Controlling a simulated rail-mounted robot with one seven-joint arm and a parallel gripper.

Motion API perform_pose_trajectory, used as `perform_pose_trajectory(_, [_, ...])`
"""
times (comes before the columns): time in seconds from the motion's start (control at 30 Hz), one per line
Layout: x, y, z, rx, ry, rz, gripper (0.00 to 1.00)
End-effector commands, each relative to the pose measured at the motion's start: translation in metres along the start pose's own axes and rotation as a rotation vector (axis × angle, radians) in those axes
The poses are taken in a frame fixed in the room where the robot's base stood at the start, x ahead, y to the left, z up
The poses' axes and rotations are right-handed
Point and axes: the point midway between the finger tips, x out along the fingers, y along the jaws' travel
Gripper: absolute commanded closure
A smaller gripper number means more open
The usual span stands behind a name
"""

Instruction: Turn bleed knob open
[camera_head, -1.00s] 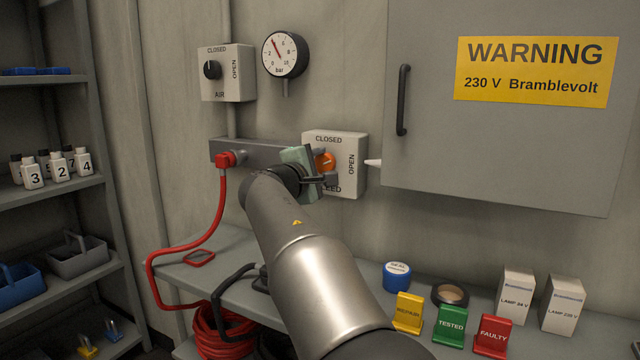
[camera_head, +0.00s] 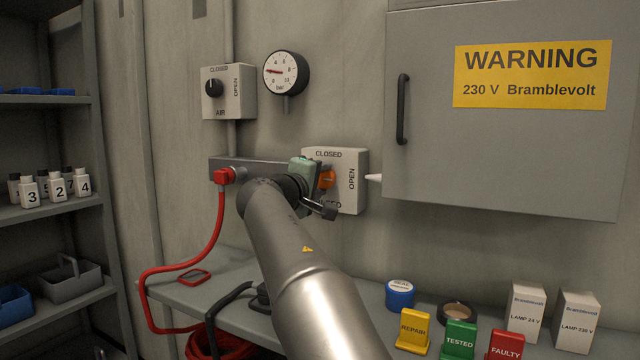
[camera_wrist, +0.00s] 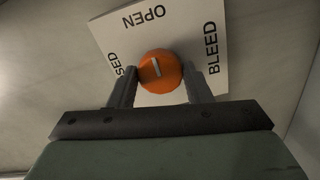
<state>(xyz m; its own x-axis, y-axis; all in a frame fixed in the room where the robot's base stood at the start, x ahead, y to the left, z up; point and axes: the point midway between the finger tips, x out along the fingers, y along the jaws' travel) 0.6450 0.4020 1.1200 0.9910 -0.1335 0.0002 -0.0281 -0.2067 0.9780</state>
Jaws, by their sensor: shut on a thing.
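The orange bleed knob (camera_head: 327,179) sits on a white plate (camera_head: 350,198) marked CLOSED, OPEN and BLEED, partly hidden by my gripper in the head view. In the wrist view the round knob (camera_wrist: 160,72) lies between the two fingers of my gripper (camera_wrist: 160,88), which is shut on it. The knob's white mark points roughly toward the word OPEN. The word CLOSED is partly covered by the left finger. The round bar gauge (camera_head: 286,73) on the wall has its red needle pointing left, at a low reading.
The AIR knob (camera_head: 213,88) is on a box at upper left, its mark toward CLOSED. A red hose (camera_head: 215,235) hangs from the manifold (camera_head: 222,161). A grey cabinet (camera_head: 430,170) with a warning sign stands right. Tags and lamp boxes (camera_head: 527,312) stand on the bench.

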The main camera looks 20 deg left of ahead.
Motion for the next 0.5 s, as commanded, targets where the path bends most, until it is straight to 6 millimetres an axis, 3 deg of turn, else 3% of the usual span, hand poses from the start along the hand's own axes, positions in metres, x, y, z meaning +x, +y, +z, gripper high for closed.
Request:
perform_pose_trajectory(0.3, [0.0001, -0.0005, 0.0001, 0.003, -0.001, -0.001, 0.78])
perform_pose_trajectory(0.33, [0.0001, -0.0005, 0.0001, 0.003, 0.000, -0.001, 0.47])
perform_pose_trajectory(0.37, [0.0001, -0.0005, 0.0001, 0.003, 0.000, -0.001, 0.39])
perform_pose_trajectory(0.4, [0.0001, -0.0004, 0.0001, 0.002, 0.000, -0.001, 0.34])
perform_pose_trajectory(0.5, [0.0000, -0.0003, 0.0000, 0.002, 0.000, -0.001, 0.34])
